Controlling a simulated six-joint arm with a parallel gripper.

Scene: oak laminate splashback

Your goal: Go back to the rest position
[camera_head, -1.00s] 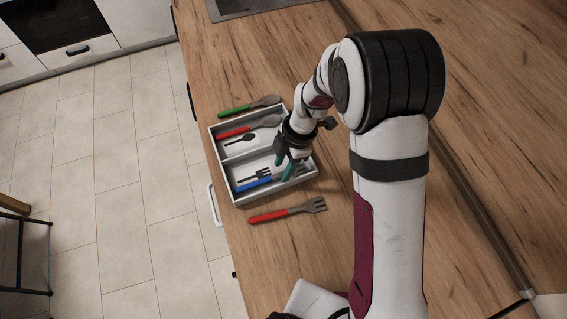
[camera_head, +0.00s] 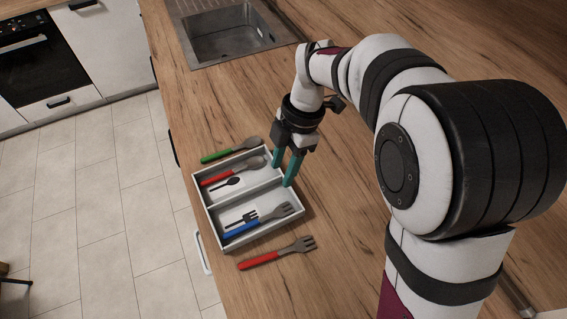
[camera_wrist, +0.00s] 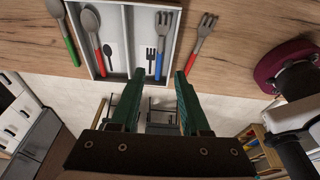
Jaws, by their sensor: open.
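My gripper (camera_head: 287,168) is open and empty, with its two green fingers above the right edge of the cutlery tray (camera_head: 208,214). In the wrist view the fingers (camera_wrist: 157,82) are spread apart with nothing between them. The white two-compartment tray holds a blue-handled fork (camera_head: 259,220) in its near compartment, beside a dark fork symbol. A red-handled spoon (camera_head: 232,171) lies in the far compartment, beside a dark spoon symbol.
A green-handled spoon (camera_head: 231,150) lies on the counter just beyond the tray. A red-handled fork (camera_head: 277,253) lies on the counter in front of it. A metal sink (camera_head: 228,38) is at the back.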

